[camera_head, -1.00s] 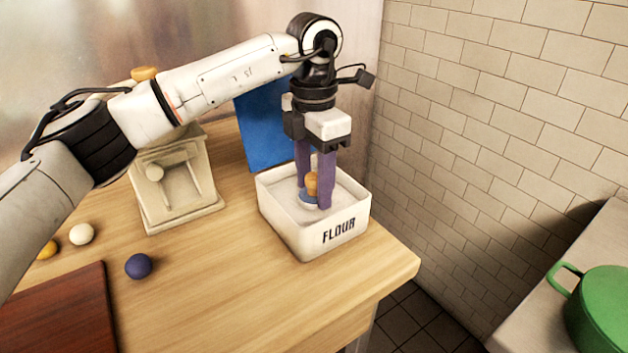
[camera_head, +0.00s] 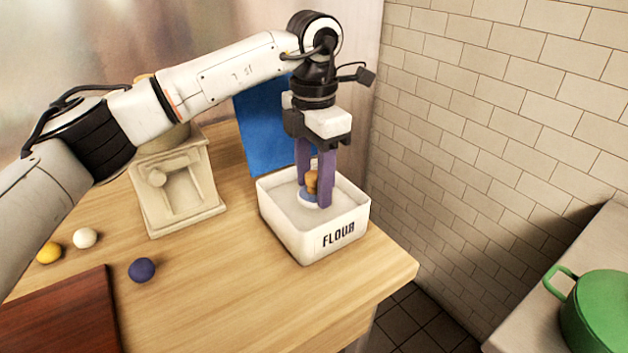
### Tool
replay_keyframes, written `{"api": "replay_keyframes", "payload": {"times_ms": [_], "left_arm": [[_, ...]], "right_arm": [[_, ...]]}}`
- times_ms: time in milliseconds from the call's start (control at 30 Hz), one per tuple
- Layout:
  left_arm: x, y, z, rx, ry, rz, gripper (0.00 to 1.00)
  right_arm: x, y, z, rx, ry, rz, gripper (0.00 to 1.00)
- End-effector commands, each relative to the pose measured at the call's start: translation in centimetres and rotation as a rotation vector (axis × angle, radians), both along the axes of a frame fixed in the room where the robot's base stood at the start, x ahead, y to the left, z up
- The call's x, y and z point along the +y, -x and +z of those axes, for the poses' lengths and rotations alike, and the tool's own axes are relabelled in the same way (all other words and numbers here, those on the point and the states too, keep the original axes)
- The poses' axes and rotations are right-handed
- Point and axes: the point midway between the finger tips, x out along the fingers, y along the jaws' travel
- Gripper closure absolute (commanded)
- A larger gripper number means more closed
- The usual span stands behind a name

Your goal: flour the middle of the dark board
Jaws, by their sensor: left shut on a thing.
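The dark board (camera_head: 62,318) is a reddish-brown slab at the lower left of the wooden table, partly cut off by the picture's edge. A white bin (camera_head: 296,237) marked FLOUR stands near the table's right end, with pale flour (camera_head: 290,212) inside. My left gripper (camera_head: 316,190) points down into the bin, its purple fingers shut on a small scoop or shaker with a tan wooden knob (camera_head: 312,181) and a bluish lower part. That lower part is at the flour; how deep it sits I cannot tell. My right gripper is not in view.
A cream-coloured stand or machine (camera_head: 178,190) is behind, under my left arm. A navy ball (camera_head: 142,270), a white ball (camera_head: 85,238) and a yellow ball (camera_head: 49,252) lie near the board. A blue cloth or panel (camera_head: 262,125) is behind the bin. A green pot (camera_head: 597,312) is at right.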

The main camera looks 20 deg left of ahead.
Motion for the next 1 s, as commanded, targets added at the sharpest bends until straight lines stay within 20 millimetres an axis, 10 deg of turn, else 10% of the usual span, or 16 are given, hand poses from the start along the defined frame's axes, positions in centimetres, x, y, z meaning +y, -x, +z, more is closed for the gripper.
{"api": "replay_keyframes", "payload": {"times_ms": [600,1000], "left_arm": [[0.0,0.0,5.4,-0.002,0.001,0.0,0.73],[0.0,0.0,5.4,-0.002,0.001,0.0,0.73]], "right_arm": [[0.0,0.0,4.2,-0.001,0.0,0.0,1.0],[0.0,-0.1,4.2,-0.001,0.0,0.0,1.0]]}}
